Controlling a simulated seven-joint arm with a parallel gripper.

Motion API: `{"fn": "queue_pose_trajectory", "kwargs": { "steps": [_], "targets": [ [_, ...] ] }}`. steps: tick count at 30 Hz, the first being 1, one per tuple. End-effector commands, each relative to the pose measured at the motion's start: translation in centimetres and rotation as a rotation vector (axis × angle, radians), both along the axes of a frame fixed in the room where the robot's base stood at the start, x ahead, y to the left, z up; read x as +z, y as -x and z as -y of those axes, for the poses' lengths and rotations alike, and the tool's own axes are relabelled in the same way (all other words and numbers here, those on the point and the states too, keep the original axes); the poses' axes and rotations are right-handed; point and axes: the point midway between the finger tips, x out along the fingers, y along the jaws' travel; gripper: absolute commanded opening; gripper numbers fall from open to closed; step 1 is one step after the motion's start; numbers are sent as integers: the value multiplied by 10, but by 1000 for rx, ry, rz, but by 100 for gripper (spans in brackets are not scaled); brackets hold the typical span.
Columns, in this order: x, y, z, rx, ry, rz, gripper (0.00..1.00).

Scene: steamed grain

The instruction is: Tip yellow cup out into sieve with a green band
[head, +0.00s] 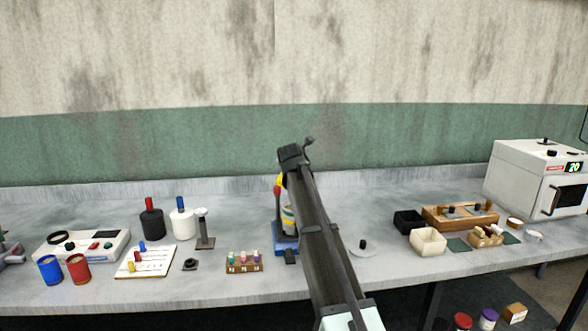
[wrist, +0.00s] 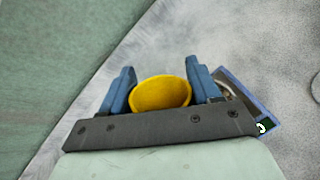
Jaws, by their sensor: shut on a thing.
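My gripper (wrist: 160,88) is shut on the yellow cup (wrist: 160,93), with one blue finger on each side in the wrist view. The cup looks tilted and I see only its smooth yellow outside; its contents do not show. In the head view a bit of yellow (head: 278,181) shows beside the end of my arm, above the blue-based device. A banded sieve stack (head: 287,220) stands on that blue base (head: 281,243), mostly hidden behind my arm. I cannot make out a green band clearly.
Black and white bottles (head: 182,222) and a small rack (head: 244,262) stand left of the device. A black box (head: 408,222), a cream box (head: 428,241) and a wooden tray (head: 440,222) stand right. A white oven (head: 530,178) is far right.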

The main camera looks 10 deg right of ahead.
Motion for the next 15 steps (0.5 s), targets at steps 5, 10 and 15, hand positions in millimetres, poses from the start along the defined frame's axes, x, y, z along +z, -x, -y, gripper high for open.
{"fn": "queue_pose_trajectory", "kwargs": {
  "steps": [5, 10, 15],
  "targets": [
    [1, 0, 0, 0, 49, 30, 0],
    [1, 1, 0, 1, 152, 90, 0],
    [3, 1, 0, 0, 273, 164, 0]
  ]
}}
